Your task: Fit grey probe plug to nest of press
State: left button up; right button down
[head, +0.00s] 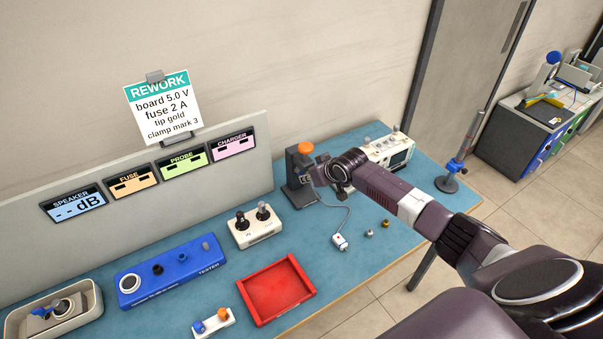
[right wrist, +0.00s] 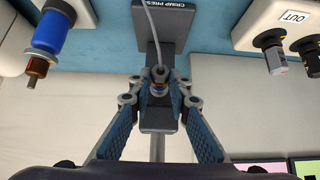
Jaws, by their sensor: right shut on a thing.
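The dark crimp press (head: 297,180) with an orange knob stands at the back of the blue table. Its labelled base (right wrist: 177,14) also shows in the right wrist view. My right gripper (head: 322,173) is at the press, its fingers (right wrist: 160,92) shut on the grey probe plug (right wrist: 157,75). A grey cable runs from the plug to a small white block (head: 340,241) on the table. The plug overlaps the press in the wrist view; I cannot tell whether it touches the nest, which is hidden. My left gripper is out of view.
A white two-knob unit (head: 256,228), blue tester (head: 180,268), red tray (head: 275,291) and beige bin (head: 92,316) stand left of the arm. A white instrument (head: 387,149) is behind it. Small metal tips (head: 370,233) lie near the front edge. A rework sign (head: 163,108) hangs above.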

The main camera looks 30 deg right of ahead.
jog(key=c, duration=1.7)
grip_release()
jog(key=shift+w, duration=0.1)
jog(key=v, duration=1.2)
